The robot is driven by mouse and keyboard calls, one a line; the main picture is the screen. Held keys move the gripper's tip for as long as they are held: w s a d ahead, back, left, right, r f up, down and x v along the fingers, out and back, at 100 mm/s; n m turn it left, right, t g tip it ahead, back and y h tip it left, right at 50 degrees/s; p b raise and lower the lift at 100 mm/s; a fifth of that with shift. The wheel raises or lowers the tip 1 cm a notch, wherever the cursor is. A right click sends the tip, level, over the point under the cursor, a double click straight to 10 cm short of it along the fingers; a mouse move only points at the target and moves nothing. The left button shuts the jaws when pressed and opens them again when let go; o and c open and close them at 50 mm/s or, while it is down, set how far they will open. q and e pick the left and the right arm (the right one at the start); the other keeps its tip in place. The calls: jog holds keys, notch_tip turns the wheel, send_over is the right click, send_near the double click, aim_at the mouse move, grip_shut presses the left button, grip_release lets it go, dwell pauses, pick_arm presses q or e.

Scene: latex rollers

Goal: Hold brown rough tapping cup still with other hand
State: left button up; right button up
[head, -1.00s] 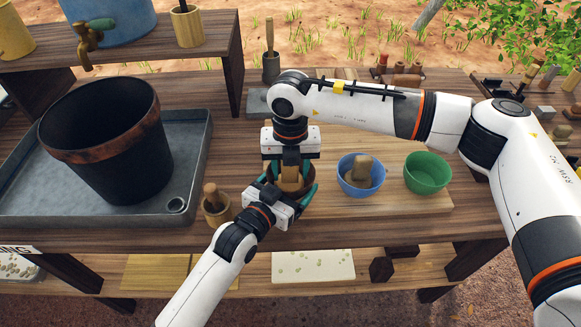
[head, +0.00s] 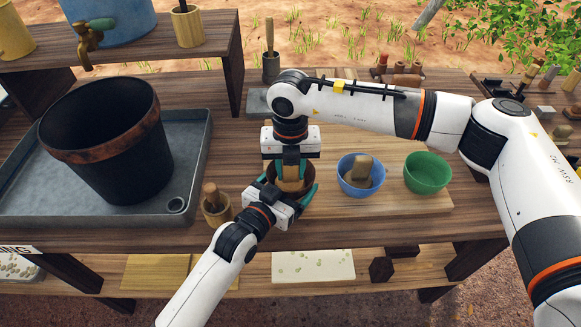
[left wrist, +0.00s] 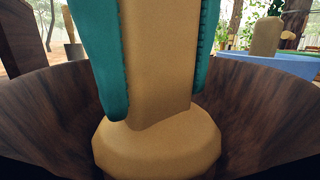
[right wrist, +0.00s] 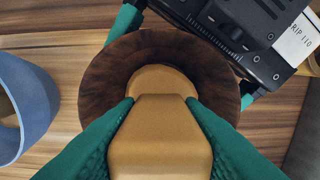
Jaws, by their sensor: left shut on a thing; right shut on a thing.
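The brown rough tapping cup (right wrist: 103,95) stands on the wooden table; its inner walls fill the left wrist view (left wrist: 40,115). My left gripper (head: 281,192) is shut around the outside of the cup, with one teal finger on each side. A tan tapping piece (right wrist: 160,140) stands upright inside the cup, its wide round foot low in the cup in the left wrist view (left wrist: 158,148). My right gripper (head: 291,165) is above the cup and shut on this piece's stem. The cup's bottom is hidden.
A blue bowl (head: 347,186) with a tan piece in it and a green bowl (head: 428,173) stand to the right. A small wooden mortar (head: 216,207) is close on the left. A large black pot (head: 105,140) sits in a grey tray (head: 40,210).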

jog(key=shift+r, duration=0.65)
jog(key=shift+r, duration=2.4)
jog(key=w+d+r, duration=0.2)
jog(key=w+r, duration=0.2)
jog(key=w, duration=0.3)
jog(key=shift+w+d, duration=0.25)
jog(key=shift+d, duration=0.15)
pick_arm(q)
jog(key=o, duration=1.2)
jog(key=shift+o, duration=0.2)
